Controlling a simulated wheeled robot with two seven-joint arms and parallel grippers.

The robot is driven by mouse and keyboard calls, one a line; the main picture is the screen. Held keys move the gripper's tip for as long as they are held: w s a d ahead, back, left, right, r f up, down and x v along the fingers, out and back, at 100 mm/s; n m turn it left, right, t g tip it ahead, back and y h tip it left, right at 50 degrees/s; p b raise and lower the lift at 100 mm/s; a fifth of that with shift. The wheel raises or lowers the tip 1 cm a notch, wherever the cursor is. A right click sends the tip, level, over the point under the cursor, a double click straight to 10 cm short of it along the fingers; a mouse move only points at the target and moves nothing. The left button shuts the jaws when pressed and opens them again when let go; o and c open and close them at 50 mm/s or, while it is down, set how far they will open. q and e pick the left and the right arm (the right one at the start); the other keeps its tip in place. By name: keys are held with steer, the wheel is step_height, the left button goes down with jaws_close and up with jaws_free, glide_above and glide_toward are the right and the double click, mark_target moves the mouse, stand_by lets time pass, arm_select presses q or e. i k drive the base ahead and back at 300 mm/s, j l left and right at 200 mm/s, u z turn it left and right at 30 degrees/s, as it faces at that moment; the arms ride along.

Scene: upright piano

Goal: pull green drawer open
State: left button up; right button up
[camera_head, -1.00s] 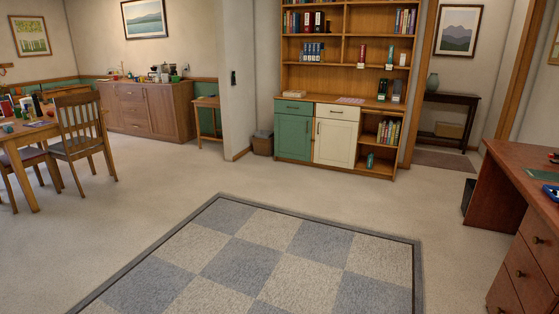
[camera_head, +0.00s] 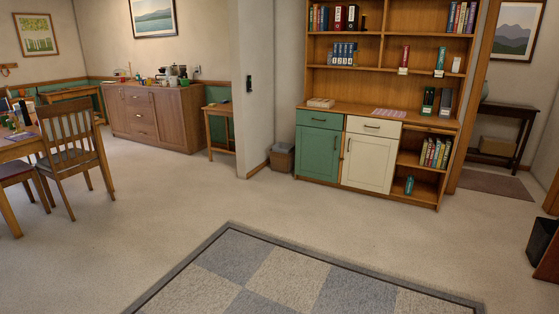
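The green drawer (camera_head: 319,120) is at the top left of the lower part of a wooden bookcase (camera_head: 383,57), across the room. It looks shut and has a small dark handle. A green cupboard door (camera_head: 317,153) is directly below it. A cream drawer (camera_head: 373,127) and a cream door (camera_head: 367,163) are to its right. Neither of my grippers is in view.
A checkered rug (camera_head: 290,277) lies on the open floor before the bookcase. A bin (camera_head: 282,158) stands left of the green door. A chair (camera_head: 70,150) and table are at the left. A black bin (camera_head: 541,240) and a desk edge are at the right.

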mark_target(324, 116)
steer(key=i, duration=3.45)
